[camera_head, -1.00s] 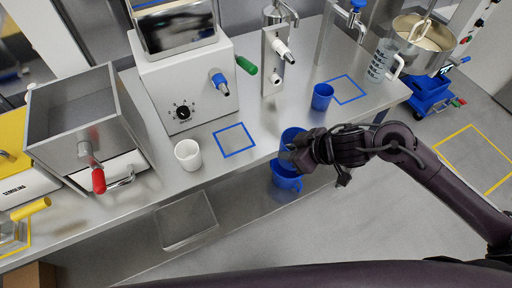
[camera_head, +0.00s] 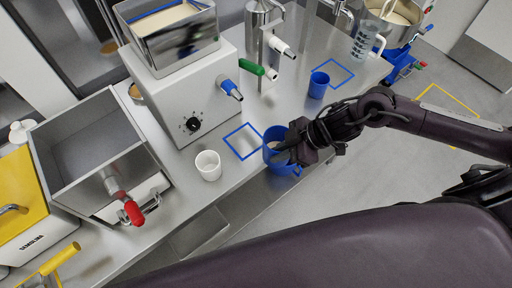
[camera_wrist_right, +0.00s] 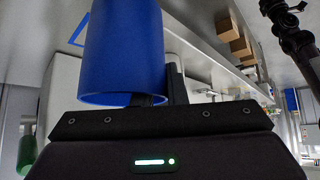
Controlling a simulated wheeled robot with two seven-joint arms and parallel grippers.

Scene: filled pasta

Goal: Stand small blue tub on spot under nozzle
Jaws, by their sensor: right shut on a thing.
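My right gripper (camera_head: 292,150) is shut on a blue tub (camera_head: 275,138), held at the front edge of the steel table. In the right wrist view, the held tub (camera_wrist_right: 122,50) is a plain blue cylinder above the gripper body. In the head view, dark fingers cover part of it, and more blue shows below them. A blue square outline (camera_head: 231,146) is marked on the table just left of the tub, below and in front of the blue-tipped nozzle (camera_head: 230,89) of a white machine. Another blue tub (camera_head: 318,86) stands farther right. My left gripper is out of view.
A white cup (camera_head: 208,166) stands left of the outline. A second blue outline (camera_head: 346,73) lies by the standing blue tub. A green handle (camera_head: 257,70) sticks out beside the white machine (camera_head: 180,110). A steel hopper with a red-handled tap (camera_head: 133,213) is at left.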

